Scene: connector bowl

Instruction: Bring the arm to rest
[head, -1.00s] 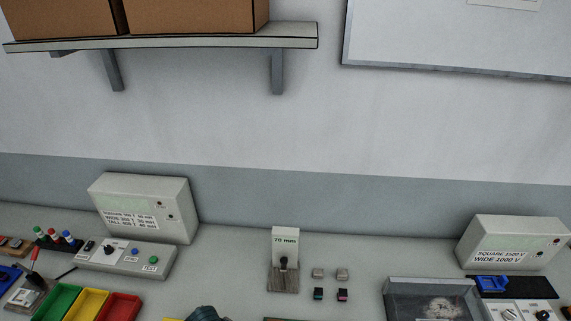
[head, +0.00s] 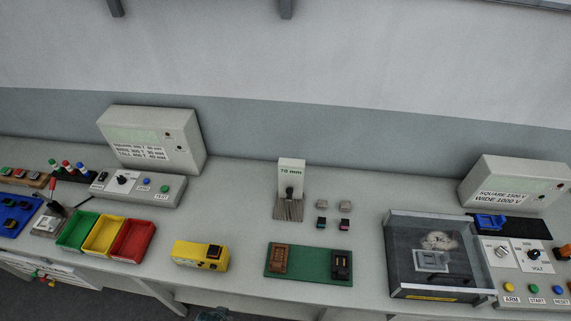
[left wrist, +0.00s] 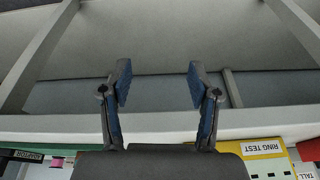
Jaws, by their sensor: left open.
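My left gripper (left wrist: 158,82) shows in the left wrist view with its two blue-padded fingers wide apart. Nothing is between them. Behind the fingers are the bench's pale front edge (left wrist: 60,124) and the grey legs and space under the bench. In the head view only a small dark piece, probably of my left arm, shows at the bottom edge, left of centre. My right gripper is in neither view.
On the bench (head: 350,185) stand green, yellow and red bins (head: 139,241), a yellow block (head: 200,256), a green board (head: 309,264), a clear-lidded box (head: 430,293) and grey consoles (head: 155,140). The floor shows at the lower left.

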